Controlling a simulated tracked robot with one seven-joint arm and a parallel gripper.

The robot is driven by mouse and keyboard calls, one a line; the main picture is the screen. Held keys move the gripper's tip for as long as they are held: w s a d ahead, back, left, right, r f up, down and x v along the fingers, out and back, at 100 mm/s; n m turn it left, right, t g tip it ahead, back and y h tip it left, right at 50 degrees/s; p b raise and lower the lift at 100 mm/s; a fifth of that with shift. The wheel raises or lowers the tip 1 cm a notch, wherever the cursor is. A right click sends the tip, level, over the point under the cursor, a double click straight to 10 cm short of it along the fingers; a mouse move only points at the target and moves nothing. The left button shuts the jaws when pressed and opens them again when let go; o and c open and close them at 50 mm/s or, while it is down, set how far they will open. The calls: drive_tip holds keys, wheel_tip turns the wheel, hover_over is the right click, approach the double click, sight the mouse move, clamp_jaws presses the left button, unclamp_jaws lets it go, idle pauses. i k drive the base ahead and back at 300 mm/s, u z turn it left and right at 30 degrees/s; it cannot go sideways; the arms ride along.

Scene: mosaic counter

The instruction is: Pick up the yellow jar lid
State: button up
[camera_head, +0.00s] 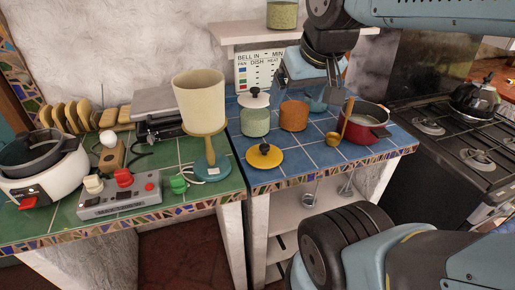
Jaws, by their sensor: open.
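The yellow jar lid (264,156) lies flat on the blue tiled counter near its front edge, with a black knob on top. It is in full view and nothing touches it. My gripper (309,90) hangs above the back of the blue counter, behind and to the right of the lid, apart from it. Its jaws are open, and I see nothing held in them.
A green jar (255,121) and an orange jar (294,116) stand behind the lid. A red pot (364,126) with a wooden spoon is to the right. A lamp (201,95) stands to the left. The tiles right of the lid are clear.

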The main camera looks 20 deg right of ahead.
sight(263, 156)
drive_tip(key=u, duration=0.45)
drive_tip(key=k, duration=1.1)
drive_tip(key=z, duration=1)
drive_tip(key=i, duration=1)
drive_tip(key=u, duration=0.1)
